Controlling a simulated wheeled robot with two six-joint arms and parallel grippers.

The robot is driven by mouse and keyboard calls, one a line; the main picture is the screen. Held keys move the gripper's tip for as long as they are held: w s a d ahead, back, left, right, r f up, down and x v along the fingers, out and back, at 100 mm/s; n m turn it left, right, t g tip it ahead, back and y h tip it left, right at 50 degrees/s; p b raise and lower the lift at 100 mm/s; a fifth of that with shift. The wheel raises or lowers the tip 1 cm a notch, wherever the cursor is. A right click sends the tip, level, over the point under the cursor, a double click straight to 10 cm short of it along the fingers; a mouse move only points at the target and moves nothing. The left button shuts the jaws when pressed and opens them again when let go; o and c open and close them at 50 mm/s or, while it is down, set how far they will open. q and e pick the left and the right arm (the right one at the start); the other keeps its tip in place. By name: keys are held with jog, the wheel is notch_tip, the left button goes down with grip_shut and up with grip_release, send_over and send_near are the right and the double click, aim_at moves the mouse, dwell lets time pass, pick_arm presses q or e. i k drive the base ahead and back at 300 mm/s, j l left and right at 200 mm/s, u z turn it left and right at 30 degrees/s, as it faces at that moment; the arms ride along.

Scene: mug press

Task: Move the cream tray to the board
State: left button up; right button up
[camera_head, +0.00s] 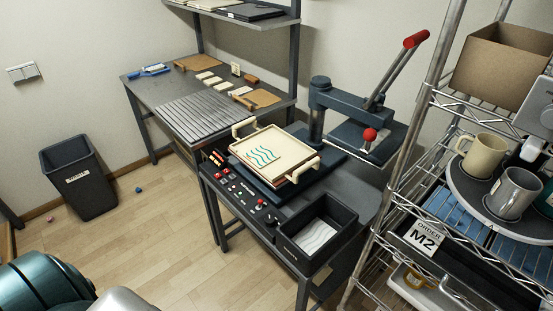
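The cream tray (304,166) rests on the dark lower plate of the press (317,112), with one raised handle at its back left and one at its right. A pale sheet with teal wavy lines (263,154) lies in it. Two flat tan boards lie on the grey workbench behind: one at the near right (262,98), one at the far back (194,63). I cannot tell which is the task's board. Neither gripper is in view; only teal and grey parts of mine show at the bottom left.
A ribbed grey surface (202,115) covers the workbench's near part. A black bin (323,222) with pale sheets stands at the press table's front right. A wire rack (440,100) with mugs fills the right. A dark waste bin (80,175) stands on the open floor at left.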

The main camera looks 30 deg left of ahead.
aim_at(198, 112)
jog(key=j+z, duration=0.2)
jog(key=j, duration=1.25)
